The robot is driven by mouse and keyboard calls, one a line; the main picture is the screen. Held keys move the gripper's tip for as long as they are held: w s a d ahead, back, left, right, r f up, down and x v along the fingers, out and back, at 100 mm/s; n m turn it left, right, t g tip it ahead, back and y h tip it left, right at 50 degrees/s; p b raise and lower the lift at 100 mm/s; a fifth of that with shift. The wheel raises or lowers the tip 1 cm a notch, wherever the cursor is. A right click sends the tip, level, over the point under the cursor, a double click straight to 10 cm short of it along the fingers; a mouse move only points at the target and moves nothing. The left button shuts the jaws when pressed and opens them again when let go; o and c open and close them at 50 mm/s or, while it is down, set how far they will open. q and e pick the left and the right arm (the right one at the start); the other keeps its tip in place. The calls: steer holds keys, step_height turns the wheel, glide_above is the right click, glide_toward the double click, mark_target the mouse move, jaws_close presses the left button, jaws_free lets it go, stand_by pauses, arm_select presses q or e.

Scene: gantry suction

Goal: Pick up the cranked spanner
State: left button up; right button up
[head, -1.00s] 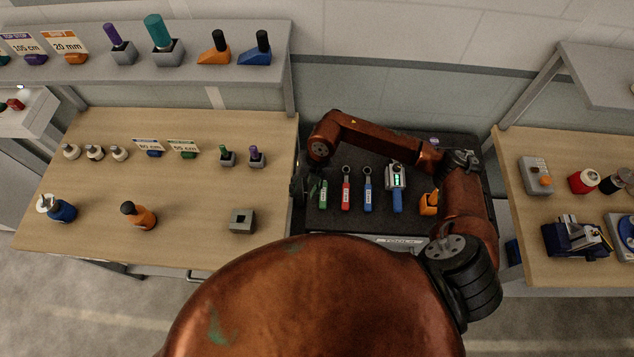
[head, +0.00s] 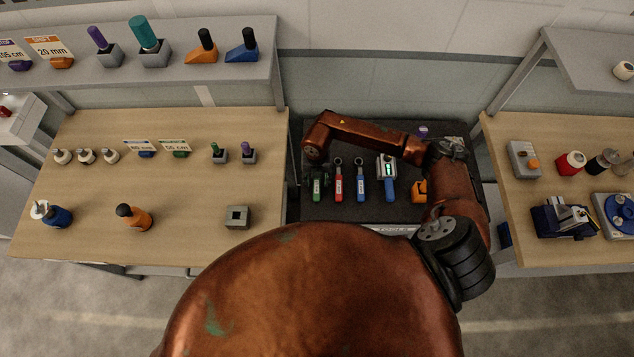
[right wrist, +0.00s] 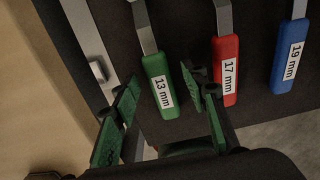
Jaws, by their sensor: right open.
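Three hand spanners lie side by side on the dark mat: a green-handled one marked 13 mm (right wrist: 160,88), a red-handled one marked 17 mm (right wrist: 226,68) and a blue-handled one marked 19 mm (right wrist: 290,55). In the head view the green handle (head: 317,189) is partly hidden by my gripper, and its head is covered. I cannot tell which one is cranked. My right gripper (right wrist: 160,78) is open, its fingers on either side of the green handle in the picture; contact is not clear. In the head view the gripper (head: 310,176) is at the mat's left side. My left gripper is out of view.
The red (head: 338,188) and blue (head: 361,188) spanners stand close to the right of the green one. A blue-handled device with a green display (head: 387,168) and an orange item (head: 419,190) lie further right. Wooden tables flank the mat (head: 345,211).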

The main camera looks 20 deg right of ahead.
steer(key=shift+c, duration=0.5)
jaws_close()
steer(key=shift+r, duration=0.15)
